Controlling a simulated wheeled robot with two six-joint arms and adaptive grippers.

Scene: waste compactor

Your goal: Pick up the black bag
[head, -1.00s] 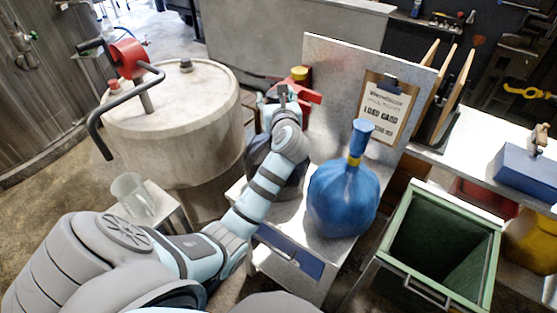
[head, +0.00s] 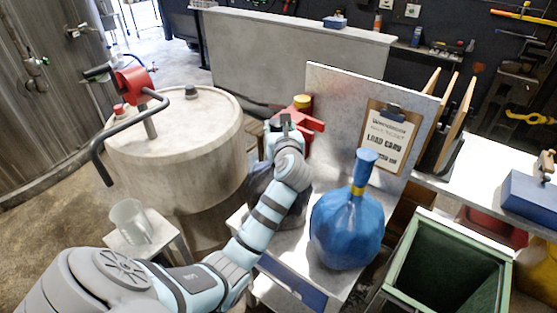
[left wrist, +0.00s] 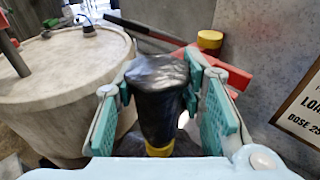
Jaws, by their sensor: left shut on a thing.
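The black bag (head: 261,178) stands on the grey bench beside the blue bag, mostly hidden behind my left forearm and wrist in the head view. In the left wrist view its dark gathered neck (left wrist: 158,95) stands up between the finger pads, with a yellow tie (left wrist: 160,149) below. My left gripper (head: 284,125) is at the bag's neck. Its teal pads (left wrist: 165,100) sit on both sides of the neck, shut on it. I cannot tell whether the bag's base touches the bench. My right gripper is not in view.
A blue bag (head: 345,232) stands close to the right of my left arm. A metal panel (head: 335,105) with a clipboard card (head: 392,138) rises behind. A round drum (head: 185,150) with a red-handled crank is left. A green bin (head: 400,270) stands at lower right.

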